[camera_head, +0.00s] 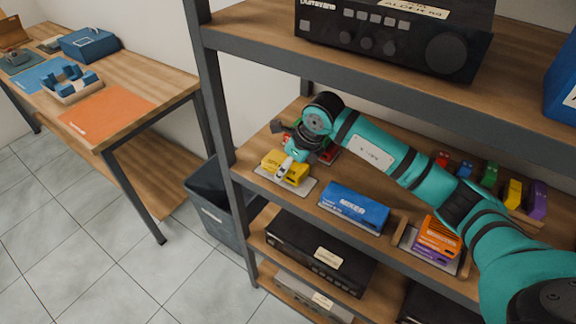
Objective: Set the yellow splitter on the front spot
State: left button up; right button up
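The yellow splitter (272,161) sits on or just above a light grey plate (301,187) at the left front of the middle shelf. I cannot tell whether it rests fully on the plate. My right gripper (291,160) comes down over the splitter from behind. A pale fingertip lies across the splitter's top and front. The far side of the gripper is hidden, so I cannot tell whether it grips the splitter. My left gripper is not in view.
A blue mixer box (354,207) stands right of the plate. Orange and purple boxes (437,240) share another plate. A red thing (329,154) is partly hidden behind my gripper. Several coloured blocks (490,174) stand at the back right. The upper shelf (262,27) overhangs my arm.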

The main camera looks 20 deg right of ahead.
jog(key=shift+f+b, duration=0.6)
jog(key=shift+b, duration=0.05)
dwell(0.8)
jog(key=o, duration=1.4)
jog(key=shift+c, duration=0.2)
jog(key=shift+s+d+r, duration=0.1)
jog(key=shift+r, duration=0.25)
jog(key=v, duration=0.6)
jog(key=shift+s+d+r, duration=0.1)
jog(key=shift+s+r, duration=0.1)
jog(key=shift+r, duration=0.15)
jog(key=shift+f, duration=0.1)
